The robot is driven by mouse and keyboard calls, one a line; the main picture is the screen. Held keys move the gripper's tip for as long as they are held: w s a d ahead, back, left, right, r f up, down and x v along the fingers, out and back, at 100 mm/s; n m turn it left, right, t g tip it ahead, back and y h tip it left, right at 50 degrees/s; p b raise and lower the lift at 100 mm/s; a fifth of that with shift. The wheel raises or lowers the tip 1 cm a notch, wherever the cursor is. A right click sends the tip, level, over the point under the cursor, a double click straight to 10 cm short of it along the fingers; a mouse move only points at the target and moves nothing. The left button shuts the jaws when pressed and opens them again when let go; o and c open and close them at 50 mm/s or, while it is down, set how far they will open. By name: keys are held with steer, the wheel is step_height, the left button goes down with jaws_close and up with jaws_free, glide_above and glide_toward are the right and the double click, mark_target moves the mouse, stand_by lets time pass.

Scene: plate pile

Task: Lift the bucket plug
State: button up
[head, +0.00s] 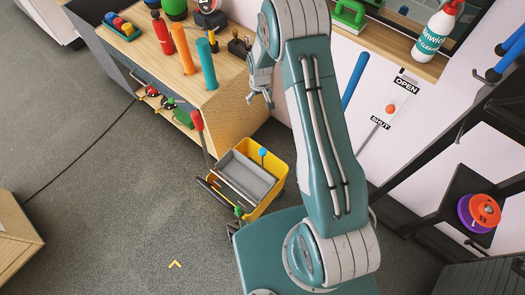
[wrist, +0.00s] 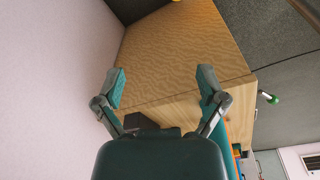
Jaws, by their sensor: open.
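A yellow bucket (head: 272,189) with a grey tray-like insert (head: 243,178) stands on the floor beside the wooden cabinet. My gripper (head: 261,101) is above and behind the bucket, at the cabinet's right side, apart from the bucket. In the wrist view my gripper (wrist: 161,78) has its two fingers spread, with nothing between them. The bucket is not seen in the wrist view.
The wooden cabinet (head: 233,108) bears coloured cylinders and tools near my gripper. A white wall panel (head: 385,115) with OPEN and SHUT labels is at right. The grey floor (head: 110,200) left of the bucket is mostly clear.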

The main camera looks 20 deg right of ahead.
step_height(320, 180, down, 12)
steer(key=s, duration=0.1)
steer(key=g, duration=0.1)
glide_toward(263, 151)
steer(key=shift+w+a+n, duration=0.1)
steer(key=shift+w+n, duration=0.15)
steer(key=shift+n, duration=0.05)
step_height(263, 151, down, 10)
steer(key=shift+f, duration=0.25)
